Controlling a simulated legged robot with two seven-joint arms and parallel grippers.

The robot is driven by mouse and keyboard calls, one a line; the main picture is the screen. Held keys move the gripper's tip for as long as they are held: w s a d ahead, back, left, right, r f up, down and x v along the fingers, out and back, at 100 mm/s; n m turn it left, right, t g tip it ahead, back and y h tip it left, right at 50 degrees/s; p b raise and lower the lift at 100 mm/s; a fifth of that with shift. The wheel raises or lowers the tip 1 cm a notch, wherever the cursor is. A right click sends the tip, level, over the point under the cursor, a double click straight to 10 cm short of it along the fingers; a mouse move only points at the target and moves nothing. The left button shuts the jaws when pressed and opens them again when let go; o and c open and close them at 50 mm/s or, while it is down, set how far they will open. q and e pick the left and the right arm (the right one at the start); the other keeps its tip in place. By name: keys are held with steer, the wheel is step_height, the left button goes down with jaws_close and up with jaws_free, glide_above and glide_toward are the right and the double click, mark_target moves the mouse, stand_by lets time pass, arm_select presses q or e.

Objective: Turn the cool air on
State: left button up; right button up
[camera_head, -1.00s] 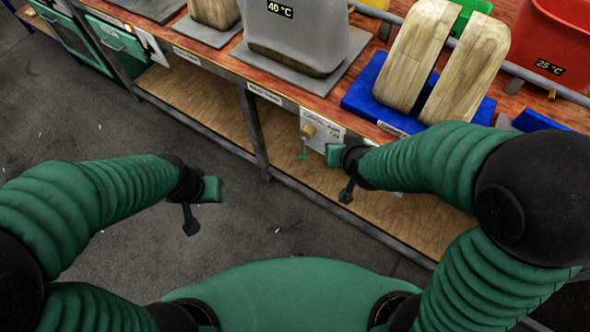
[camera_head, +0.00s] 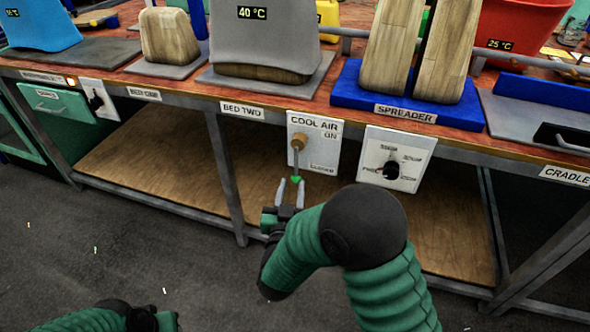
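The cool air panel (camera_head: 325,152) is a white plate on the bench front, marked ON at the upper right and CLOSED at the bottom. A brass-coloured valve hub (camera_head: 298,141) sits on it, with a grey lever (camera_head: 295,163) hanging straight down to a green tip (camera_head: 295,179) near the CLOSED end. My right gripper (camera_head: 290,190) is just below the panel, its two pale fingers open and pointing up, one on each side of the lever's lower end. Contact cannot be told. My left arm (camera_head: 130,318) is at the bottom left; its fingers are not clearly visible.
A white dial panel (camera_head: 398,160) with a black knob is right of the cool air panel. The blue spreader (camera_head: 350,95) holds wooden blocks above. A grey bench leg (camera_head: 226,175) stands left of my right gripper. The lower wooden shelf (camera_head: 160,165) is bare.

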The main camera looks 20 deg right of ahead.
mark_target(295, 164)
steer(key=b+x, duration=0.2)
steer(key=x, duration=0.7)
steer(key=shift+w+f+b, duration=0.1)
steer(key=shift+f+b, duration=0.05)
steer(key=shift+b, duration=0.25)
steer(key=shift+w+d, duration=0.15)
steer(key=shift+w, duration=0.2)
jaws_close()
stand_by(0.4)
